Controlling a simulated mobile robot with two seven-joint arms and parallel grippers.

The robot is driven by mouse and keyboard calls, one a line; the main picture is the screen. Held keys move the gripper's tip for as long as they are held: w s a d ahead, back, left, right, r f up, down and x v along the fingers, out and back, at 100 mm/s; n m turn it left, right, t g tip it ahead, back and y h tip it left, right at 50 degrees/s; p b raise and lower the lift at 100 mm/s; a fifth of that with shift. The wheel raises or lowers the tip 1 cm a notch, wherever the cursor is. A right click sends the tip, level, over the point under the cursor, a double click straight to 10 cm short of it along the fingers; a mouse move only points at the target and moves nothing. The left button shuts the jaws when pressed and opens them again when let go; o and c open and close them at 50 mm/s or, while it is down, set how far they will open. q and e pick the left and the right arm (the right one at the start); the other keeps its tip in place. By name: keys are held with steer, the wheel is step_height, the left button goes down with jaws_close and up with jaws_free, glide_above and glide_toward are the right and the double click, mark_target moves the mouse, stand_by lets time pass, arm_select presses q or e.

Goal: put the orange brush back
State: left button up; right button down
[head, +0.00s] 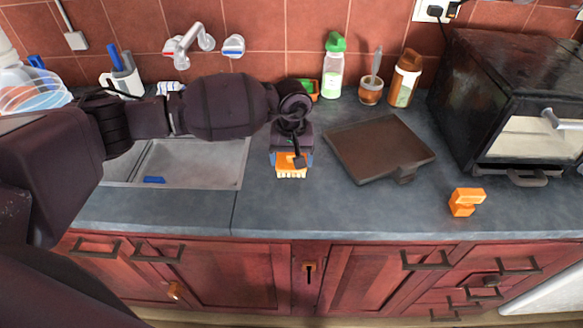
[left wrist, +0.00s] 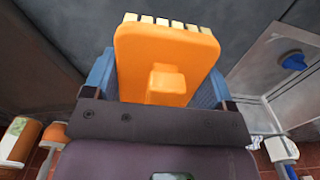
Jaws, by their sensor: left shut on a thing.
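The orange brush (head: 291,167) with pale bristles is in my left gripper (head: 292,157), over the counter just right of the sink. In the left wrist view the brush (left wrist: 150,52) sits between the two blue finger pads, its bristles along the far edge. I cannot tell whether the bristles touch the counter. My right gripper is out of view. A green and orange thing (head: 312,88) by the wall is partly hidden behind my left arm; I cannot tell what it is.
The sink (head: 190,165) holds a small blue thing (head: 154,180). A brown board (head: 378,147) lies right of the gripper. A green-capped bottle (head: 332,72), a pot (head: 370,92) and a brown bottle (head: 404,80) stand behind. An orange block (head: 465,202) lies before the black oven (head: 505,95).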

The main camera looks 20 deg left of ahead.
arm_select(q)
steer(key=shift+f, duration=2.25)
steer(key=shift+f, duration=0.15)
steer(key=o, duration=0.8)
steer(key=shift+r, duration=0.25)
step_height(320, 180, up, 12)
steer(key=shift+f+b, duration=0.1)
steer(key=shift+b, duration=0.45)
steer(key=shift+d, duration=0.1)
